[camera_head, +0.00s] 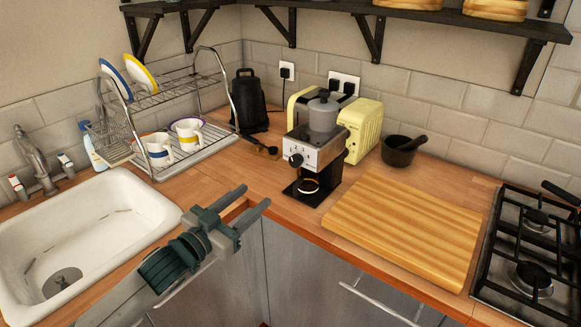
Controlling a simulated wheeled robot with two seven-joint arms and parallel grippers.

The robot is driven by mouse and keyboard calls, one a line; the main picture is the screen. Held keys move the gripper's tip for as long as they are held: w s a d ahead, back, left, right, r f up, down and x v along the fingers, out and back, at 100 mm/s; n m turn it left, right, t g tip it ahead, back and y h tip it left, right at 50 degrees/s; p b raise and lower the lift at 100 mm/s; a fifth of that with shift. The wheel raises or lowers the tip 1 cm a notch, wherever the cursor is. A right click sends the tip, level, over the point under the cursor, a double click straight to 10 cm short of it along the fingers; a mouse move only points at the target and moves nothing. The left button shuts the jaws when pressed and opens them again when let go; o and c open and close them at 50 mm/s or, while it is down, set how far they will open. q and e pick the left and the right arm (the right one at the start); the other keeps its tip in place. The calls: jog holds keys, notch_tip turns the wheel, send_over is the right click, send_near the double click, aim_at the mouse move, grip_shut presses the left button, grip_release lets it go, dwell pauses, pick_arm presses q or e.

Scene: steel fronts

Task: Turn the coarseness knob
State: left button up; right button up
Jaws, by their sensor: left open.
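The coffee grinder (327,152) stands upright on the wooden counter, with a silver front, black base and grey lidded hopper. Its round black coarseness knob (296,160) sits on the left of the front face, with small markings above it. My left gripper (253,195) is open and empty at the counter's front edge, left of and nearer than the grinder. Its fingers point up and right, toward the grinder, and are apart from the knob. My right gripper is not in view.
A cream toaster (362,129) stands right behind the grinder. A black kettle (249,102), a dish rack (199,149) and a white sink (84,238) are to the left.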

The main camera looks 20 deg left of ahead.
pick_arm(q)
jog(key=shift+w, duration=0.1)
jog(key=p, duration=0.5)
send_near(293, 164)
jog(key=x, duration=0.8)
jog(key=shift+w+d, duration=0.15)
jog(key=shift+w, duration=0.2)
jog(key=c, duration=1)
